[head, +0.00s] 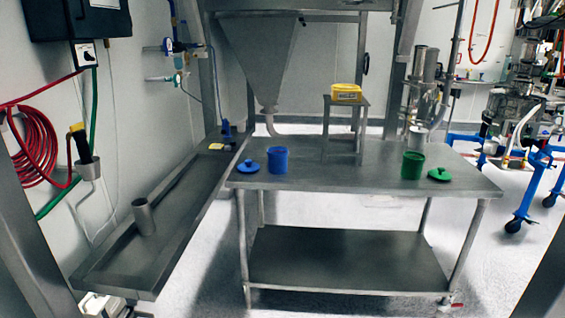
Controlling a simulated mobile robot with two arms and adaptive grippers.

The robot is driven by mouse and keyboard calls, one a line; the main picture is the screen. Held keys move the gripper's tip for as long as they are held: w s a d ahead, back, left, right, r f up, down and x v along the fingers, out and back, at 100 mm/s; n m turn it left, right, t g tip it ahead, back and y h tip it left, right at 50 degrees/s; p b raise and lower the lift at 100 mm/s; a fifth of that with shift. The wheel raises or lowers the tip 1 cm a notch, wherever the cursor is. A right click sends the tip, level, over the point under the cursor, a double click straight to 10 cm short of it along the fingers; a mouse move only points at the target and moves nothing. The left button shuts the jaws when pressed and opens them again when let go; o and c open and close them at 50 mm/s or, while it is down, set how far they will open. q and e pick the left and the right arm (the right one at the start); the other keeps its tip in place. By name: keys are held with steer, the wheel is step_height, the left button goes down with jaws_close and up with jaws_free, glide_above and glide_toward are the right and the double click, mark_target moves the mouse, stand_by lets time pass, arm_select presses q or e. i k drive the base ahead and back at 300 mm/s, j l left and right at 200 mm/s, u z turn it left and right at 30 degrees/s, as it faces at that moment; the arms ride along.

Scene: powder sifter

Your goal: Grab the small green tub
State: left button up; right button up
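The small green tub (412,166) stands upright and open on the right part of the steel table (340,184). Its green lid (439,175) lies on the table just to the right of it, apart from the tub. Neither of my grippers shows in the head view.
A blue tub (277,161) and its blue lid (249,167) are on the table's left part. A yellow box (346,93) sits on a small steel stand (345,124) at the back. A steel trough (180,205) runs along the left. The table's front middle is clear.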

mark_target(413, 161)
steer(key=i+j+z, duration=0.15)
steer(key=i, duration=0.3)
steer(key=i+j+z, duration=0.15)
steer(key=i, duration=0.3)
steer(key=i+j+z, duration=0.15)
steer(key=i, duration=0.3)
steer(key=i+j+z, duration=0.15)
steer(key=i+j, duration=0.15)
steer(key=i, duration=0.1)
